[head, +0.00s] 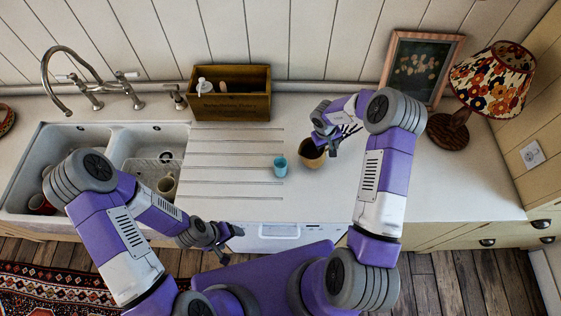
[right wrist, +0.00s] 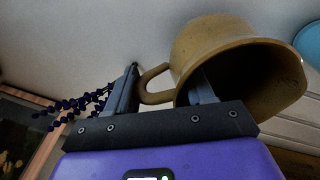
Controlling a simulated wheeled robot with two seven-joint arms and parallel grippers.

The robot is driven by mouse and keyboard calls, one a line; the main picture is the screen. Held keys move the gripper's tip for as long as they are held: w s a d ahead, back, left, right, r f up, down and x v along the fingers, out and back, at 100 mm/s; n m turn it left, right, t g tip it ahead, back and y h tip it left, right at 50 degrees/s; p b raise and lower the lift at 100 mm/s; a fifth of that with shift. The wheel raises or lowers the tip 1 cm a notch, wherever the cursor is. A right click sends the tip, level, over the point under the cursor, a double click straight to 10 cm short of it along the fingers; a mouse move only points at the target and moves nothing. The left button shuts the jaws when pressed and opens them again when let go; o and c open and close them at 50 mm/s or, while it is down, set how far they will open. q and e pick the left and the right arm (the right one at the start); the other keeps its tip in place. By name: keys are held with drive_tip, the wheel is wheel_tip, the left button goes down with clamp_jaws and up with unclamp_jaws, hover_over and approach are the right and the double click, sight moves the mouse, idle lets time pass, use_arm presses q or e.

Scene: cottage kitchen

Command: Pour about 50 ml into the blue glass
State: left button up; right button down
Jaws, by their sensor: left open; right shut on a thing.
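The blue glass (head: 280,166) stands upright on the counter in the head view. A bit of its blue side shows at the right edge of the right wrist view (right wrist: 309,43). A tan jug (head: 311,155) with a handle and a spout is just right of the glass. My right gripper (head: 334,142) is shut on the jug, and one finger passes through the handle side in the right wrist view (right wrist: 240,62). The jug's mouth faces the camera there; its contents are too dark to tell. My left gripper (head: 228,233) is open and empty, low in front of the counter edge.
A double sink (head: 150,140) with mugs is at the left, under a tap (head: 75,75). A wooden box (head: 230,105) with a bottle stands behind the glass. A lamp (head: 490,85) and a framed picture (head: 418,65) are at the right. Front right counter is clear.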

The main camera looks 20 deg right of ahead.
drive_tip(key=shift+w+d+r+y, duration=0.1)
drive_tip(key=shift+d+r+y, duration=0.25)
drive_tip(key=shift+r, duration=0.55)
drive_tip(key=shift+d+r+y, duration=0.2)
drive_tip(key=shift+r+y, duration=0.25)
drive_tip(key=shift+r, duration=0.5)
drive_tip(key=shift+w+d+r+y, duration=0.1)
drive_tip(key=shift+d+r+y, duration=0.25)
drive_tip(key=shift+r, duration=0.55)
drive_tip(key=shift+s+a, duration=0.15)
idle(0.6)
